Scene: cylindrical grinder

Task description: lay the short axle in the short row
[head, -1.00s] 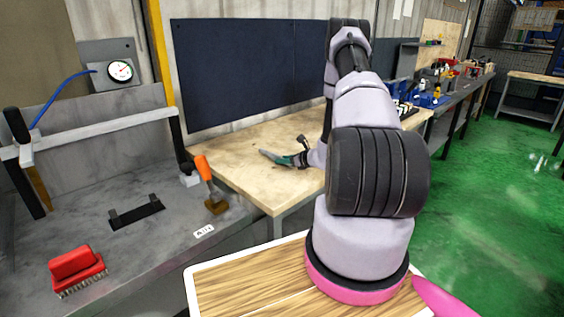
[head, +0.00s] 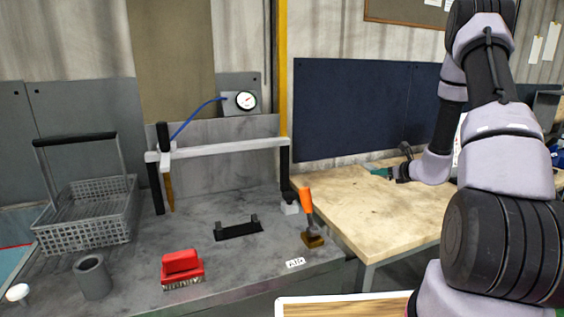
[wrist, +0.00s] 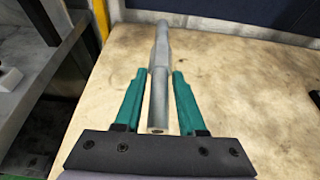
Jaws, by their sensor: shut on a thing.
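My gripper (wrist: 159,72) is shut on a grey stepped metal axle (wrist: 160,98), which lies lengthwise between the green fingers in the wrist view. The axle is thicker in parts and narrows at its far end. It appears over the pale wooden table top; I cannot tell whether it touches the wood. In the head view my gripper (head: 383,172) is small, over the back left of the wooden table (head: 400,215), and the axle cannot be made out there. I cannot pick out the short row in either view.
The grey bench (head: 205,262) at left carries a wire basket (head: 92,215), a grey cup (head: 93,277), a red brush (head: 181,267), a black two-post bracket (head: 238,229) and an orange-handled tool (head: 307,205). A gauge (head: 245,100) hangs behind. Much of the wooden table is bare.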

